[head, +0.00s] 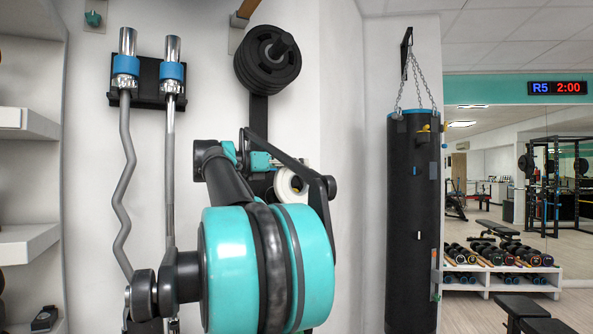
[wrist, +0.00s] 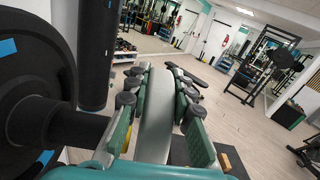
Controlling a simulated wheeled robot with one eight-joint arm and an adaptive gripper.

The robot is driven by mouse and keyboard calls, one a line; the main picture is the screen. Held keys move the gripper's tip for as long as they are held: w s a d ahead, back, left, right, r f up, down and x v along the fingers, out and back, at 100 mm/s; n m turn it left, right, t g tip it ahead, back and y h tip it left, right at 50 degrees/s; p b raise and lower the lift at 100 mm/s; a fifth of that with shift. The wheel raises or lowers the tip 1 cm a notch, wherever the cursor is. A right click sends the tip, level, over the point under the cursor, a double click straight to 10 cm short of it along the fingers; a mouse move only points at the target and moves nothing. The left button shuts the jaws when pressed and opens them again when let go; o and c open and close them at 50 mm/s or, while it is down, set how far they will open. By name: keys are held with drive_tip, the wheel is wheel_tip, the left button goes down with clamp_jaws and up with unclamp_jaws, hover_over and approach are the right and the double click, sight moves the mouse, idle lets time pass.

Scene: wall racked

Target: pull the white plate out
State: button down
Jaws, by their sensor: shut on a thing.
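The white plate (head: 283,188) shows in the head view as a small ring, mostly hidden behind my own arm. In the wrist view the white plate (wrist: 157,112) stands edge-on between the two green-padded fingers of my gripper (wrist: 158,120). The fingers press on it from both sides, so my gripper is shut on it. A dark peg (wrist: 80,130) points toward it from the left. Whether the plate is still around the peg's end is hidden by the near finger.
Black plates (head: 262,66) hang on an upper peg of the wall rack. Bars (head: 124,150) hang to the left, and a punching bag (head: 411,220) hangs to the right. White shelves (head: 30,245) stand at far left. Open floor (wrist: 240,125) shows to the right in the wrist view.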

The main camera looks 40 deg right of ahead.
drive_tip(key=shift+r, duration=1.7)
